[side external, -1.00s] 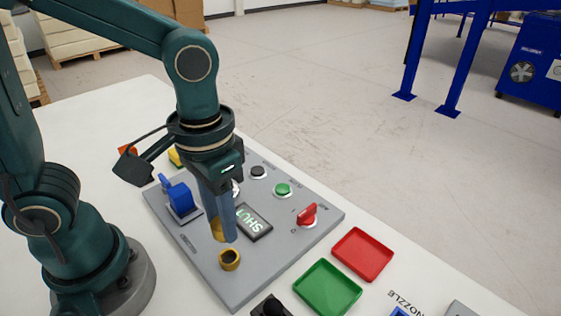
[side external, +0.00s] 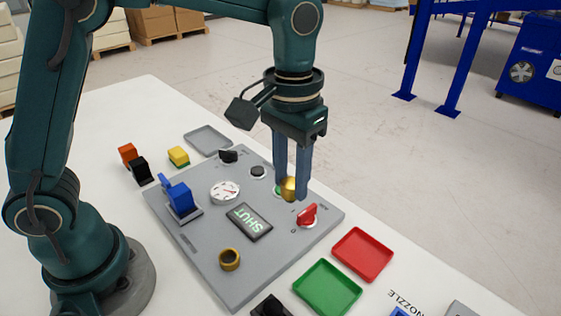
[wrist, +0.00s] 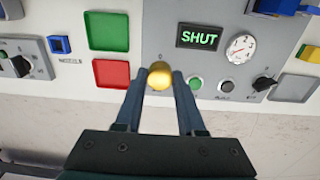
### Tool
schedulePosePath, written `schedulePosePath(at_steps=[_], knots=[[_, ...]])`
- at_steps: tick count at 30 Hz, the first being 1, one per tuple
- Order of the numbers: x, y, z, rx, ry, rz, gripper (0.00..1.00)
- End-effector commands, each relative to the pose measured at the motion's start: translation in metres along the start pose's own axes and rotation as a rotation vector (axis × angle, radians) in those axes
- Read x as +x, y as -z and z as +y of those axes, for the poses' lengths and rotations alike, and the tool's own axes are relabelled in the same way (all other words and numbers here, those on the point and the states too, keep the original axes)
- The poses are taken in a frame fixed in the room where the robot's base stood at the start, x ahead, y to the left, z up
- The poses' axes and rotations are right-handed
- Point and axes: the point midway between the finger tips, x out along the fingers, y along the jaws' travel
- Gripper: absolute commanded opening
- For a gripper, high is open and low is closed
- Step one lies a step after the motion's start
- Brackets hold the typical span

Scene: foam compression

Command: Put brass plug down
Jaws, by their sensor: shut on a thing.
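My gripper (side external: 291,190) is shut on the brass plug (side external: 289,188), a round gold-coloured piece between the fingertips. In the side view the plug is above the right edge of the grey panel (side external: 200,256), between the green button and the red switch. In the wrist view the plug (wrist: 160,72) sits between the fingertips and hides part of the panel. A brass ring (side external: 230,260) sits at the panel's near end. Its opening looks empty. A green tray (side external: 327,290) and a red tray (side external: 362,255) lie to the right of the panel.
The panel carries a red switch (side external: 307,215), a lit SHUT display (side external: 250,222), a gauge (side external: 225,192) and a blue lever (side external: 178,196). A grey tray (side external: 208,140) lies behind it. Orange, black and yellow blocks stand at the back left. Both coloured trays look empty.

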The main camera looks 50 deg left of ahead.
Motion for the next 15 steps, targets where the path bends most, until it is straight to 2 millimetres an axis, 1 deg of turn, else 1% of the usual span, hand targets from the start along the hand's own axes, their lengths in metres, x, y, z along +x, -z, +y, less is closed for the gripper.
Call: schedulePosePath(at_steps=[12, 15], knots=[[0.052, -0.019, 0.083, 0.007, 0.003, -0.006, 0.0], [0.061, -0.022, 0.098, 0.005, 0.002, -0.005, 0.0]])
